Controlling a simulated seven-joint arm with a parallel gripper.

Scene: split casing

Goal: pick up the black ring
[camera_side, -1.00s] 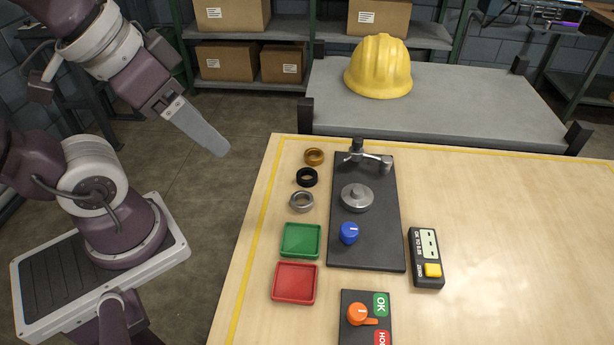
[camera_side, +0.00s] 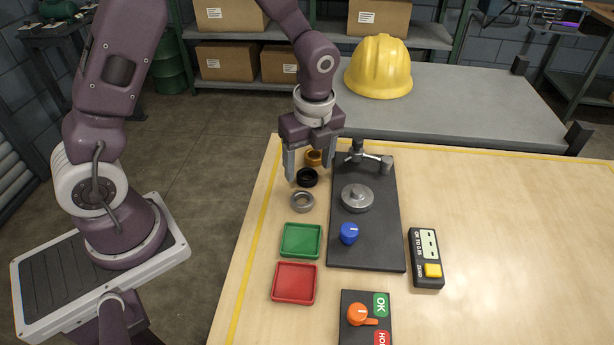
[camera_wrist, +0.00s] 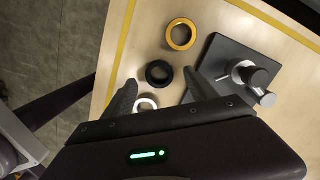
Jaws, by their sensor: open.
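The black ring (camera_side: 307,177) lies flat on the wooden table, between a brass ring (camera_side: 314,157) and a silver ring (camera_side: 302,201) in a short row. My gripper (camera_side: 309,172) is open and points down over the row, its two fingers apart on either side of the black ring in the side view. In the wrist view the black ring (camera_wrist: 159,73) shows whole, a little beyond the fingertips (camera_wrist: 163,88). The brass ring (camera_wrist: 181,34) is farther out and the silver ring (camera_wrist: 147,102) is partly hidden by my gripper.
A dark fixture plate (camera_side: 370,245) with a clamp (camera_side: 370,158), a metal disc and a blue knob (camera_side: 348,233) stands right of the rings. Green (camera_side: 301,240) and red (camera_side: 295,283) trays lie nearer the front. The table's right side is clear.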

